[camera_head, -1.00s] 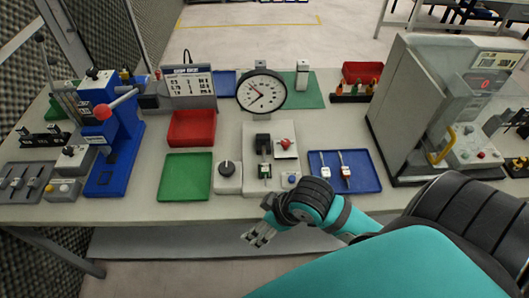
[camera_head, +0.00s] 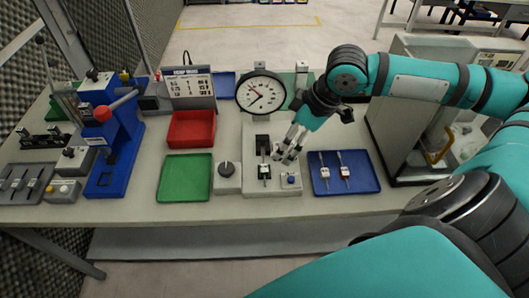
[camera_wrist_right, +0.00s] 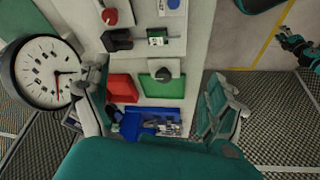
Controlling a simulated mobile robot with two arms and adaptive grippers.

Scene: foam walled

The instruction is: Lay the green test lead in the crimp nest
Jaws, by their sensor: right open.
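A lead with a white end and a little green (camera_head: 264,170) lies upright in the picture on the grey fixture (camera_head: 256,132) below the dial gauge. Its green end also shows in the wrist view (camera_wrist_right: 157,40). Which part is the crimp nest I cannot tell; a blue press (camera_head: 112,140) with a red knob stands at the left. My right gripper (camera_head: 287,151) is open and empty above the fixture, just right of the lead. What looks like my left gripper (camera_wrist_right: 299,47) is small at the upper right of the wrist view; its fingers are unclear.
A blue tray (camera_head: 368,184) holds two other leads. The dial gauge (camera_head: 261,91) stands close behind my gripper. A grey machine (camera_head: 402,140) blocks the right.

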